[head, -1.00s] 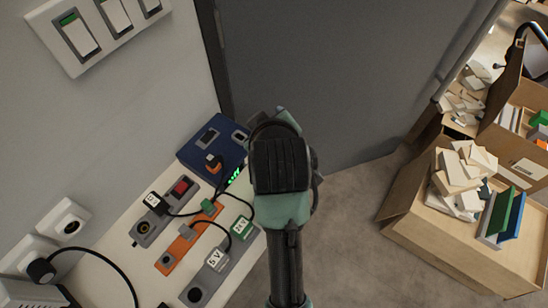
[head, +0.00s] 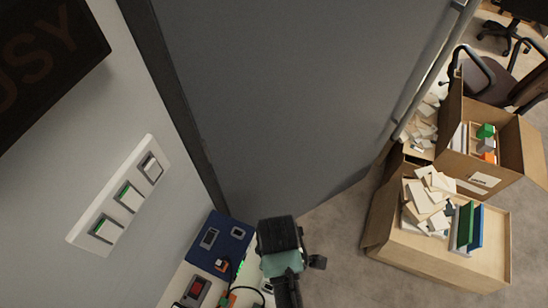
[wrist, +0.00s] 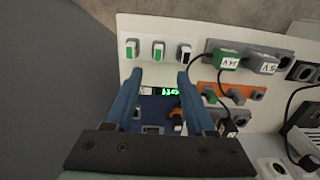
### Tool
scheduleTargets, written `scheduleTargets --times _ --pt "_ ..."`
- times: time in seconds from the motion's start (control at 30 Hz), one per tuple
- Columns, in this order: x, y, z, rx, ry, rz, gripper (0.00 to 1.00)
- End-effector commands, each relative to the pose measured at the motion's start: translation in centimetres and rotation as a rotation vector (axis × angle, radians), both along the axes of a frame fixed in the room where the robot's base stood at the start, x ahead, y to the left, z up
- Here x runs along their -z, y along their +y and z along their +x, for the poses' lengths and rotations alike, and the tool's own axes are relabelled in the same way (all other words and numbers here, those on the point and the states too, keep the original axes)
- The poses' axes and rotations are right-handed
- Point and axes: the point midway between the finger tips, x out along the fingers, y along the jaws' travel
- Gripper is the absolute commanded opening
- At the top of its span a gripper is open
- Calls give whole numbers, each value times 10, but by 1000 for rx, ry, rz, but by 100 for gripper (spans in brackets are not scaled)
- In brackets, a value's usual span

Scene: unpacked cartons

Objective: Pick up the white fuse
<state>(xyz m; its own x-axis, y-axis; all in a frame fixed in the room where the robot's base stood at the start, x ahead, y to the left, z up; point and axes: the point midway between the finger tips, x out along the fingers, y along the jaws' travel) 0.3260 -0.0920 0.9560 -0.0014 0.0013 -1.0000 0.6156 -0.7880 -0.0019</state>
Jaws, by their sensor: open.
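I cannot pick out the white fuse with certainty. A small white piece (wrist: 147,91) sits beside the lit green display (wrist: 170,92) in the wrist view, but it is too small to name. My gripper (wrist: 160,82) is open and empty, its two blue fingers pointing at the panel with the display between them. A dark blue box (head: 221,244) lies at the far end of the white bench top; it also shows between and below my fingers in the wrist view (wrist: 152,118). In the head view, my wrist hides part of the bench and my fingertips.
An orange strip (wrist: 232,92), labelled plugs (wrist: 228,61) and black cables lie right. A grey door (head: 290,100) stands behind. Cartons (head: 430,245) stand on the floor at right.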

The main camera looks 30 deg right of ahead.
Motion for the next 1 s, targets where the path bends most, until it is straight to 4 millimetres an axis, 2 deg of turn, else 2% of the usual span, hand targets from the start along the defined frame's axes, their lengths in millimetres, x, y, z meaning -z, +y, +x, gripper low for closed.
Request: scheduleTargets --times 0.1,0.2,0.47,0.8,1.0 --pt "23 0 0 0 2 1 55" --pt "36 0 1 1 0 0 55" --pt "51 -1 1 1 -1 0 55" --pt "90 -3 2 1 -2 -1 55" --pt "98 -3 2 0 -4 -2 55"
